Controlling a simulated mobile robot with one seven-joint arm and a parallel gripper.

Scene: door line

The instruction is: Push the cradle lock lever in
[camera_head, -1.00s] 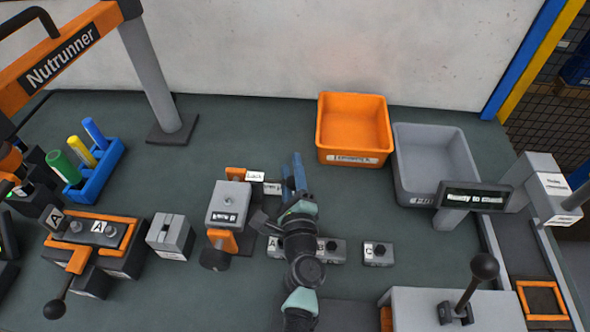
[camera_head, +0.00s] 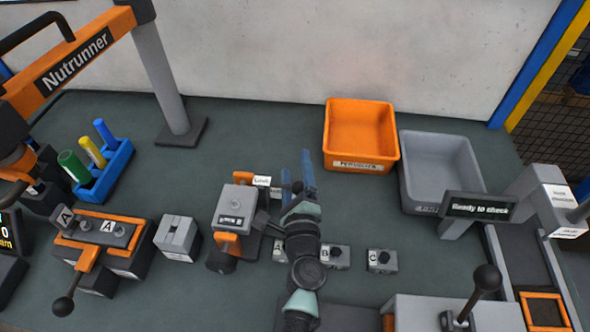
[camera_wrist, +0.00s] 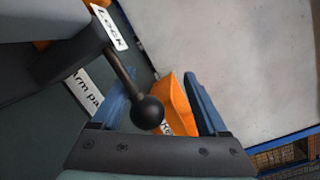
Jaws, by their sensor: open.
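The cradle (camera_head: 236,206) is a grey block with orange parts, left of my gripper in the head view. A white "Lock" label (camera_head: 262,181) sits at its back right. The lock lever shows in the wrist view as a dark rod with a black ball knob (camera_wrist: 147,111), sticking out from the cradle beside the "Lock" label (camera_wrist: 108,27). My gripper (camera_head: 297,172) is open, its blue fingers pointing away from me. In the wrist view the knob appears between the fingers of my gripper (camera_wrist: 160,88), nearer the left one. I cannot tell whether they touch.
An orange bin (camera_head: 360,135) and a grey bin (camera_head: 440,170) stand behind to the right. Small blocks B (camera_head: 335,256) and C (camera_head: 382,261) lie right of my arm. A grey block (camera_head: 178,238) stands left of the cradle. The table behind the cradle is clear.

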